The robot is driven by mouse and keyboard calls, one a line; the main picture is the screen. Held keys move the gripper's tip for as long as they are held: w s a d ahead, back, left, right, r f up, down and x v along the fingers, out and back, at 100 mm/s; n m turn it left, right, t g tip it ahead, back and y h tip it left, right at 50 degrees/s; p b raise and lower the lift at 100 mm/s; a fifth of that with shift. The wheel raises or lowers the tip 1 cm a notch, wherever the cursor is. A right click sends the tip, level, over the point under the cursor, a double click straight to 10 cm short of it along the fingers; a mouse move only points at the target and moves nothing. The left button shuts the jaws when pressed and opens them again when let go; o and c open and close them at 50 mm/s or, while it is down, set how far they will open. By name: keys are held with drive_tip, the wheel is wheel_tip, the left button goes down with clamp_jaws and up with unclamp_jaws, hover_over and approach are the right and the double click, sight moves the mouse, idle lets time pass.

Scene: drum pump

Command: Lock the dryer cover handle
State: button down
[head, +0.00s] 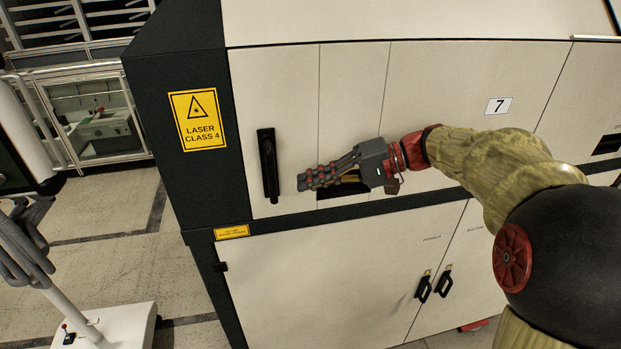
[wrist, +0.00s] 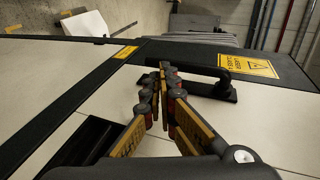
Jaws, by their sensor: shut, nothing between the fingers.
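A black upright handle (head: 268,165) is mounted on the pale left cover panel of a large cabinet. It lies nearly flat along its base plate in the head view. It also shows in the wrist view (wrist: 222,69), just beyond and right of the fingertips. My gripper (head: 304,180) is in front of the panel, a little right of the handle's lower half, with its fingers pointing left at it. In the wrist view the fingers (wrist: 162,76) are close together and hold nothing. They overlap part of the handle's base; I cannot tell whether they touch it.
A dark recess (head: 345,187) in the cabinet front lies behind my gripper. A dark ledge (head: 300,221) runs below the panel. Two black handles (head: 424,287) are on the lower doors. A yellow laser sign (head: 197,119) is on the dark left side.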

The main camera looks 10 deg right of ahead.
drive_tip(key=s+d, duration=0.2)
drive_tip(key=d, duration=0.7)
drive_tip(key=shift+d, duration=0.2)
